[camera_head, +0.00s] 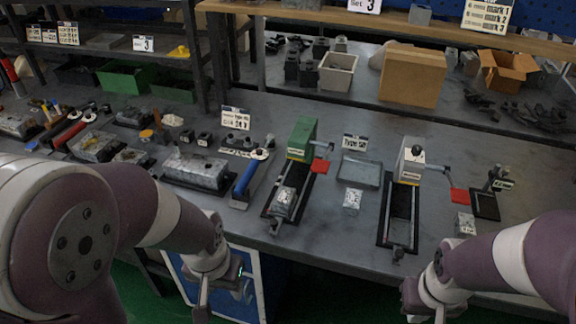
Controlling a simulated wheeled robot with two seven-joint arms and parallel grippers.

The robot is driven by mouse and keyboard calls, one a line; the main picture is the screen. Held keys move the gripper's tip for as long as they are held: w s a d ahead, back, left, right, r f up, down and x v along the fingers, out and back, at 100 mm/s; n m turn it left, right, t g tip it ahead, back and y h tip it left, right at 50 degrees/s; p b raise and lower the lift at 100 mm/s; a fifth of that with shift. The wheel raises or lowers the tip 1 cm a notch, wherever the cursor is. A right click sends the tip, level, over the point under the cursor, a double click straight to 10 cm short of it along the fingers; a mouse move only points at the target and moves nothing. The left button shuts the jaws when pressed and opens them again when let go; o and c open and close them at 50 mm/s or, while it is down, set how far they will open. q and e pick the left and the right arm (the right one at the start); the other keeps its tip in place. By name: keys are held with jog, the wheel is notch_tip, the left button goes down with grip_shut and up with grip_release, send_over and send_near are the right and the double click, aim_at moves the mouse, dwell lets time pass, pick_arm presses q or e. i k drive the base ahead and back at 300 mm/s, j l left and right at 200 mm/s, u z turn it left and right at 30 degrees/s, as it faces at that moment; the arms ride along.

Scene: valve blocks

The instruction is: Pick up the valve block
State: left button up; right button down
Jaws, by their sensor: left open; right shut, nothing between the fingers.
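Three small silvery metal blocks that look like valve blocks are on the workbench. One block (285,201) sits in the black fixture under the green press (302,139). Another block (352,199) stands on the bare bench between the two presses. A third block (465,224) stands to the right of the grey press (409,160). My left gripper (222,292) is open and empty, in front of the bench's front edge, left of and nearer than the blocks. My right gripper (426,304) is shut with nothing visible in it, also in front of the edge, below the third block.
A grey tray (359,171) lies behind the middle block. A blue-handled tool (247,178) and a larger metal casting (196,171) lie to the left. Press levers with red plates (459,196) stick out sideways. A cardboard box (412,76) stands at the back.

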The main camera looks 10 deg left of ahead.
aim_at(283, 203)
jog(key=k+l+u, duration=0.15)
jog(key=l+u, duration=0.2)
jog(key=k+l+u, duration=0.35)
jog(key=i+j+z, duration=0.35)
jog(key=i, duration=0.2)
jog(key=i+j+z, duration=0.3)
jog(key=i, duration=0.25)
